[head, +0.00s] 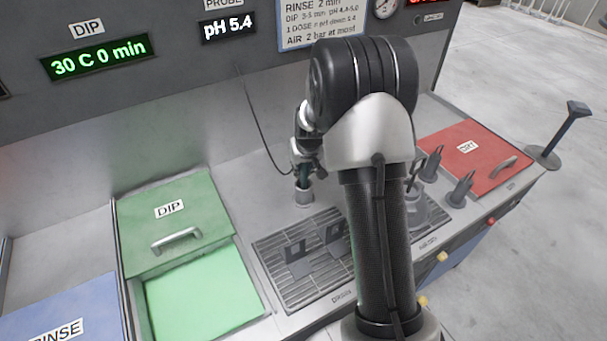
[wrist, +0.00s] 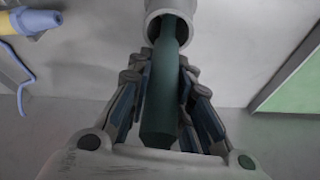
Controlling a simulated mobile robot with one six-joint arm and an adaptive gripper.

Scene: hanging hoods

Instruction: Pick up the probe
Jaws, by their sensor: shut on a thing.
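The probe (wrist: 160,105) is a dark green cylinder. In the wrist view its far end is inside a round grey holder (wrist: 168,8), and its near part lies between my fingers. My gripper (wrist: 165,85) is shut on the probe from both sides. In the head view the probe (head: 303,180) is a small dark piece standing in the grey holder (head: 304,196), partly hidden by my gripper (head: 304,168). A thin dark cable runs from the panel down to this spot. The probe's tip is hidden inside the holder.
A green DIP lid (head: 170,240) is at the left, with a bright green bath opening (head: 205,300) in front. A drain grate (head: 300,280) lies in front of the holder. A red lid (head: 465,158) and dark nozzles (head: 460,190) are at the right. A display (head: 228,27) reads pH 5.4.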

